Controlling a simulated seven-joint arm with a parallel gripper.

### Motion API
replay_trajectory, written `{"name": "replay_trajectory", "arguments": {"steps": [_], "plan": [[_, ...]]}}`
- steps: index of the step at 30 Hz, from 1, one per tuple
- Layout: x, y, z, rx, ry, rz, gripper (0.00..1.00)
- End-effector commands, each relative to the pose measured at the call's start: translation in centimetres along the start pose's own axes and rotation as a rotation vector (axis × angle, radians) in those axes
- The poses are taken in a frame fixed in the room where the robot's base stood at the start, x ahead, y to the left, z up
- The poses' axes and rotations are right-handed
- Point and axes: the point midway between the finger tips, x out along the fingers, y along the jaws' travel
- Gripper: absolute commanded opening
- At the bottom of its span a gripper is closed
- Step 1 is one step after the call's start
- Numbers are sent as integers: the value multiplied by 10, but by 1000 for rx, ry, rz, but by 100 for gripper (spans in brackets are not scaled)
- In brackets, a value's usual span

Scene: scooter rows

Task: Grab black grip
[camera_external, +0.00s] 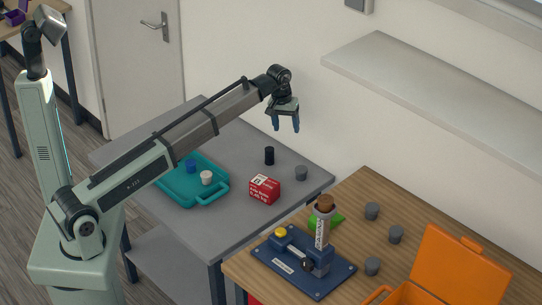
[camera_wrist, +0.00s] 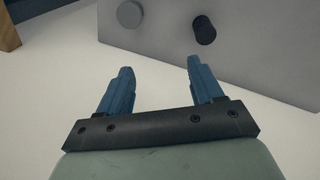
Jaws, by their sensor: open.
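The black grip (camera_external: 269,155) is a small dark cylinder standing upright on the grey table, behind the red box. In the wrist view the black grip (camera_wrist: 204,30) shows at the upper right, beyond the right fingertip. My gripper (camera_external: 286,124) is open and empty, with blue fingers pointing down, well above the table and up and to the right of the grip in the external view. In the wrist view my gripper (camera_wrist: 158,80) has its fingers spread wide, with nothing between them.
A grey cylinder (camera_external: 301,173) stands right of the grip, and a red box (camera_external: 264,190) in front. A teal tray (camera_external: 216,197) holds a blue and a white piece. The grey table (camera_external: 232,142) is clear behind the grip. A wall shelf (camera_external: 430,85) juts out at right.

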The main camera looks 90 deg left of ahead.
Motion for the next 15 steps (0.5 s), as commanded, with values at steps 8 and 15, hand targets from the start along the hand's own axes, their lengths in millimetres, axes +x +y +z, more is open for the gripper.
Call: {"name": "replay_trajectory", "arguments": {"steps": [8, 15], "plan": [[14, -62, -17, -70, -57, -118, 66], [46, -68, -15, -72, -59, -123, 66]]}}
